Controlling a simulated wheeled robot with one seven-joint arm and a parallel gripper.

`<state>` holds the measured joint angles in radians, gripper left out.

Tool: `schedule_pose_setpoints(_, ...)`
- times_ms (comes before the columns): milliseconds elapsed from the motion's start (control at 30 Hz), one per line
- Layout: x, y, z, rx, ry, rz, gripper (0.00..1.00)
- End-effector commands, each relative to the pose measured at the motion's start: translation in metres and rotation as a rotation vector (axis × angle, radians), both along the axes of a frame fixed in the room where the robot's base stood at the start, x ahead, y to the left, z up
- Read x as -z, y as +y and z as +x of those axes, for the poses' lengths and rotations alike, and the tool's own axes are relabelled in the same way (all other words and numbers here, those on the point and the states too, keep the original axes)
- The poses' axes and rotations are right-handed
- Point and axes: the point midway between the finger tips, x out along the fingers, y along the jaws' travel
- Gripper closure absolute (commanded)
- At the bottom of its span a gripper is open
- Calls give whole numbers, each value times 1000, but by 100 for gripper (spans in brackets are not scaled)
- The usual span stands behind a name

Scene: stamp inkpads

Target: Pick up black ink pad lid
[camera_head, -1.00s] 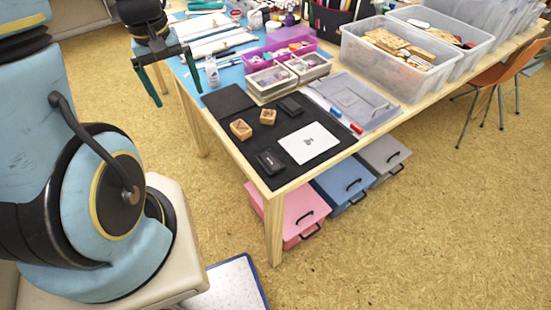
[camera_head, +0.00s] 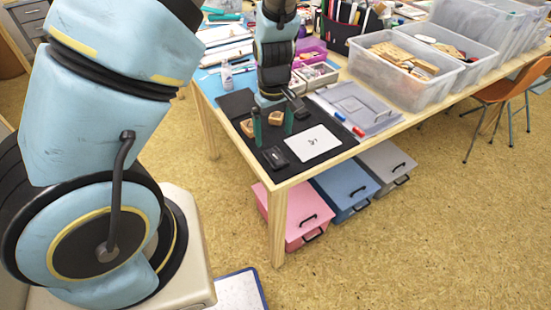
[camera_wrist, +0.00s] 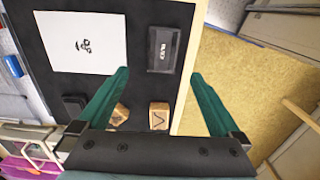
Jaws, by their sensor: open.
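A black ink pad with a labelled lid (camera_wrist: 163,48) lies flat on the black mat near the table's edge; it also shows in the head view (camera_head: 275,157). My gripper (camera_wrist: 160,75) is open and empty, pointing down above the mat. In the wrist view the ink pad lies ahead of the fingertips, roughly centred between them. In the head view the gripper (camera_head: 273,138) is just behind the ink pad, not touching it. A second black pad-like piece (camera_wrist: 75,103) lies farther back on the mat, outside the left finger.
Two wooden stamps (camera_wrist: 159,115) (camera_wrist: 120,115) stand on the mat, below the fingers in the wrist view. A white stamped paper (camera_head: 313,145) lies right of the ink pad. Red and blue markers and a grey lidded tray (camera_head: 358,105) are farther right. The table edge runs close beside the pad.

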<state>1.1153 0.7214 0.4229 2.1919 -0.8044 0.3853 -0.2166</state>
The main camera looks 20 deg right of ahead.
Motion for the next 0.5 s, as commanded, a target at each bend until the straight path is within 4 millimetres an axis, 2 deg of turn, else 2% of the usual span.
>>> schedule_pose_setpoints(33, 7, 1, 0, -2, 1, 1, 0)
schedule_pose_setpoints(267, 22, 1, -2, -1, 1, 1, 0)
schedule_pose_setpoints(500, 57, 3, -8, -2, 1, 1, 0)
